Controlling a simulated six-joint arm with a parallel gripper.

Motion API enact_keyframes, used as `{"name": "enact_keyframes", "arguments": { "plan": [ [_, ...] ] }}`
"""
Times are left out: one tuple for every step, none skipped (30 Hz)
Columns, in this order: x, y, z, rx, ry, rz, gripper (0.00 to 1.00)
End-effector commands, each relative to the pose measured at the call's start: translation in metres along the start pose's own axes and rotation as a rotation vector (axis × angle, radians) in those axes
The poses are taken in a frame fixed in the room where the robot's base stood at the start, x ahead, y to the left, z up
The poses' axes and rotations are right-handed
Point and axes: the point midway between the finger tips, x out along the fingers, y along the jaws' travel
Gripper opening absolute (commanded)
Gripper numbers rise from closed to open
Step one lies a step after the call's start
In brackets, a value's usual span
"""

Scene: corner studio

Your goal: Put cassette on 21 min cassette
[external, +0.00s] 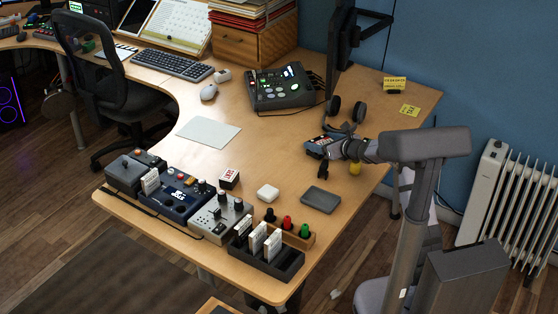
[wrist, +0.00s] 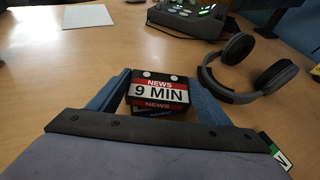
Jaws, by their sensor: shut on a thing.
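My gripper (wrist: 157,98) is shut on a black cassette (wrist: 158,92) with a red and white label reading "NEWS 9 MIN". Its blue fingers press on both sides of it in the wrist view. Below it a second red "NEWS" strip (wrist: 157,105) shows; I cannot tell if it belongs to another cassette. In the external view my gripper (external: 320,148) is over the right part of the desk, beside the headphones. A dark box with a red and white label (external: 229,178) stands mid-desk, its text too small to read. No label reading 21 min can be made out.
Headphones (wrist: 240,68) lie close to the right of my gripper. A grey mixer (external: 280,88) is behind. A dark tray (external: 320,199), a white block (external: 267,193) and a cassette rack (external: 265,249) are nearer the front. A pale sheet (external: 208,131) lies mid-desk.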

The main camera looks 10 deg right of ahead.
Motion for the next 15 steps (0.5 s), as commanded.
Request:
{"name": "enact_keyframes", "arguments": {
  "plan": [
    [-0.0002, 0.0, 0.0007, 0.0, -0.001, 0.0, 0.49],
    [-0.0001, 0.0, 0.0004, 0.0, -0.001, 0.0, 0.49],
    [0.0002, 0.0, -0.0003, 0.0, -0.001, 0.0, 0.49],
    [0.0005, 0.0, -0.001, 0.0, -0.001, 0.0, 0.49],
    [0.0009, 0.0, -0.0018, -0.001, -0.001, 0.0, 0.49],
    [0.0013, 0.0, -0.0027, -0.001, -0.001, 0.0, 0.49],
    [0.0015, 0.0, -0.0032, -0.001, -0.001, 0.0, 0.49],
    [0.0011, 0.0, -0.0026, -0.001, -0.001, 0.0, 0.76],
    [0.0009, 0.0, -0.0021, -0.001, 0.0, 0.0, 0.86],
    [0.0009, 0.0, -0.0022, -0.001, 0.0, 0.0, 0.9],
    [0.0009, 0.0, -0.0022, -0.001, 0.0, 0.0, 0.9],
    [0.0009, 0.0, -0.0022, 0.0, 0.0, 0.0, 0.9],
    [0.0009, 0.0, -0.0022, 0.0, 0.0, 0.0, 0.9],
    [0.0009, 0.0, -0.0022, 0.0, 0.0, 0.0, 0.9],
    [0.0009, 0.0, -0.0022, 0.0, 0.0, 0.0, 0.9]
  ]
}}
